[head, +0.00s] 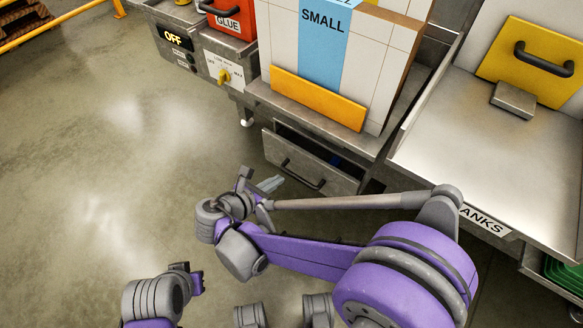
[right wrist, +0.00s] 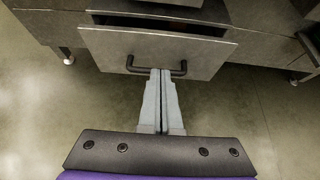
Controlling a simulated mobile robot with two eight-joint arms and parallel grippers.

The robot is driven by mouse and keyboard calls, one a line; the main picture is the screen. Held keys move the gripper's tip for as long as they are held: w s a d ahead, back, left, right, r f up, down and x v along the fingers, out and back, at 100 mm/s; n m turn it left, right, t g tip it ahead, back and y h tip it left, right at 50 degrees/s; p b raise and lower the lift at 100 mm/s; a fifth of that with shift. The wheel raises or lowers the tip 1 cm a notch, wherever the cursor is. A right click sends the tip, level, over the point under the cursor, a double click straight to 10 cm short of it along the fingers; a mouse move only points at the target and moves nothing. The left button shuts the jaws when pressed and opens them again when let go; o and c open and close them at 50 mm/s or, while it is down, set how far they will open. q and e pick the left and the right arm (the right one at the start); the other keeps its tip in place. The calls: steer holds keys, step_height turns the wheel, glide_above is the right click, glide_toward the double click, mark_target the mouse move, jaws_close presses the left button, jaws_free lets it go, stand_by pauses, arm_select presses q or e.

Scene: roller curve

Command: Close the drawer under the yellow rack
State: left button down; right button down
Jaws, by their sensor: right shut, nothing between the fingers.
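The metal drawer (head: 300,160) hangs partly open under the rack with the yellow front strip (head: 318,98). A dark gap shows above its front. Its dark bar handle (head: 303,177) faces me. In the right wrist view the drawer front (right wrist: 155,50) is straight ahead, with its handle (right wrist: 135,67) across the lower middle. My right gripper (head: 274,184) is shut and empty, just in front of the drawer. Its fingertips (right wrist: 161,73) overlap the middle of the handle; I cannot tell whether they touch it. My left gripper's fingers do not show.
A metal counter (head: 460,120) with a yellow handled panel (head: 535,62) stands to the right. A control box (head: 205,55) with a yellow knob and a red glue container (head: 232,18) are at the left. The concrete floor (head: 110,150) left of the drawer is clear.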

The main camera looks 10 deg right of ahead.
steer(key=b, duration=0.2)
glide_toward(308, 158)
step_height(308, 158, down, 4)
steer(key=w+d, duration=0.1)
steer(key=w, duration=0.1)
steer(key=shift+w+d+r, duration=0.15)
steer(key=shift+w+d, duration=0.15)
steer(key=shift+d, duration=0.2)
steer(key=shift+w+d+r, duration=0.15)
steer(key=shift+w+d, duration=0.15)
steer(key=shift+d, duration=0.2)
steer(key=shift+w+d+r+b, duration=0.1)
steer(key=shift+w+d+b, duration=0.2)
steer(key=shift+w+d, duration=0.1)
steer(key=w+d, duration=0.3)
steer(key=shift+w+d, duration=0.25)
steer(key=shift+r, duration=0.1)
